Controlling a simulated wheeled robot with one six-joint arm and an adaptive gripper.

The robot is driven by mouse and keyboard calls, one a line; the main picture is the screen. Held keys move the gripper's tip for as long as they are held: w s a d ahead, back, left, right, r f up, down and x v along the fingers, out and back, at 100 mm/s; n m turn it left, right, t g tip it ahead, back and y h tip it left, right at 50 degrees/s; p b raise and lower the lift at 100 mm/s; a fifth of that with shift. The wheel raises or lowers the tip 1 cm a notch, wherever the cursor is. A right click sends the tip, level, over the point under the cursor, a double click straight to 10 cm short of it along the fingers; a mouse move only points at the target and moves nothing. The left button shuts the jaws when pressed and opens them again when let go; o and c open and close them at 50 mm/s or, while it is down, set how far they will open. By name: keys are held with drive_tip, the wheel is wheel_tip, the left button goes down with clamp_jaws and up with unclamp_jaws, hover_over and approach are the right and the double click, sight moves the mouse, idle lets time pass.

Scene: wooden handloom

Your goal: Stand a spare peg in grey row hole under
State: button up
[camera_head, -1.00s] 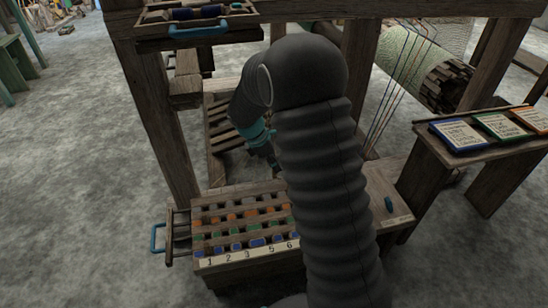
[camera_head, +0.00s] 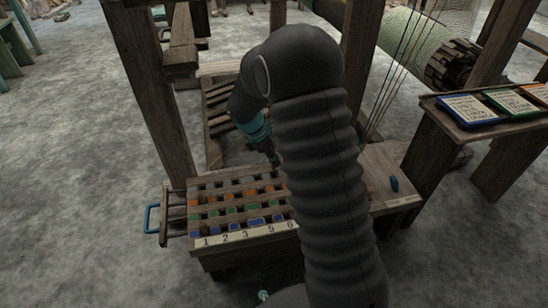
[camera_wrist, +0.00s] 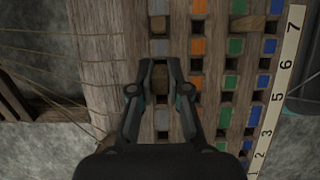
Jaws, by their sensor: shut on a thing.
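The wooden peg board (camera_head: 215,187) carries rows of coloured squares and dark holes, with a numbered strip (camera_head: 245,232) along its front edge. In the wrist view the grey row (camera_wrist: 161,120) runs straight beneath my gripper (camera_wrist: 160,68), beside the orange row (camera_wrist: 198,47). My gripper is shut on a brown wooden peg (camera_wrist: 160,78), seen from above between the fingers over the grey row. The peg's lower end is hidden, so I cannot tell whether it is in a hole. In the head view my gripper (camera_head: 274,160) is at the board's back edge, partly behind my arm.
Coloured cards (camera_head: 474,109) lie on a side shelf at right. A blue handle (camera_head: 152,219) sticks out at left. Loom posts (camera_head: 145,90) and hanging cords (camera_head: 400,75) stand close behind.

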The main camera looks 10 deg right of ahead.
drive_tip(key=shift+f, duration=0.15)
drive_tip(key=shift+f+b, duration=1)
drive_tip(key=shift+f, duration=1.1)
drive_tip(key=o, duration=0.8)
drive_tip(key=shift+r, duration=0.1)
drive_tip(key=v, duration=1.2)
